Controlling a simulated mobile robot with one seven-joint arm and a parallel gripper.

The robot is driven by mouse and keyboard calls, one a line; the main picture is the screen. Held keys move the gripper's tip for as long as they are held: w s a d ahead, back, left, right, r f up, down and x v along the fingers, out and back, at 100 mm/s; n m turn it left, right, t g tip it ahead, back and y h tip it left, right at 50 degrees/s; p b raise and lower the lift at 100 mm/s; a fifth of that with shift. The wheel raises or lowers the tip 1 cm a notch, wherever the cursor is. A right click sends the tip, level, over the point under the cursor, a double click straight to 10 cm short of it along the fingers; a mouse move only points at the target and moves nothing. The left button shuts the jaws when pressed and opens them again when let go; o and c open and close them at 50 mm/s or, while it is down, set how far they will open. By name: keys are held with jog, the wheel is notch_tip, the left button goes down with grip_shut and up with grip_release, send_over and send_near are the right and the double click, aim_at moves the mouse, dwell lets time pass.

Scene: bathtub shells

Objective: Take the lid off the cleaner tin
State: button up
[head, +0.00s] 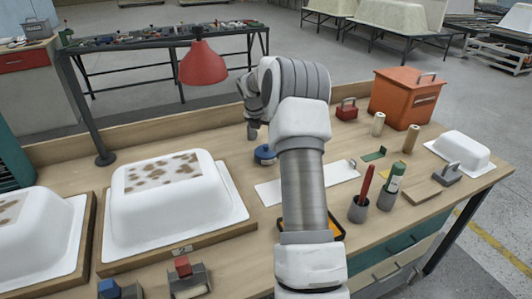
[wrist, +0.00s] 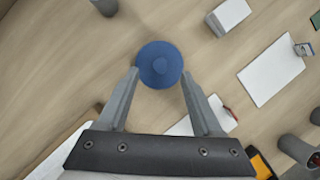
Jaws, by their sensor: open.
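The cleaner tin (head: 265,155) is a small round blue-topped tin standing on the wooden bench, behind and left of my forearm in the head view. In the wrist view its round blue lid (wrist: 159,60) shows from above, with a small raised middle; the lid hides the tin's body. My gripper (wrist: 160,75) is open and empty, with one fingertip at each side of the lid's near half. How far the tips are above the lid is hard to tell. In the head view my wrist hangs above and behind the tin, and the fingers are mostly hidden.
A red lamp (head: 203,65) stands behind the tin. White tub shells (head: 165,210) lie to the left. A white panel (head: 268,192) lies in front of the tin. Grey cups (head: 358,209) with tools and an orange box (head: 405,98) stand right. Bench around the tin is mostly clear.

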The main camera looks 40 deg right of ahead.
aim_at(266, 145)
jog(key=b+x, duration=0.1)
jog(key=x, duration=0.4)
jog(key=shift+s+a+f, duration=0.1)
jog(key=shift+a, duration=0.05)
grip_shut()
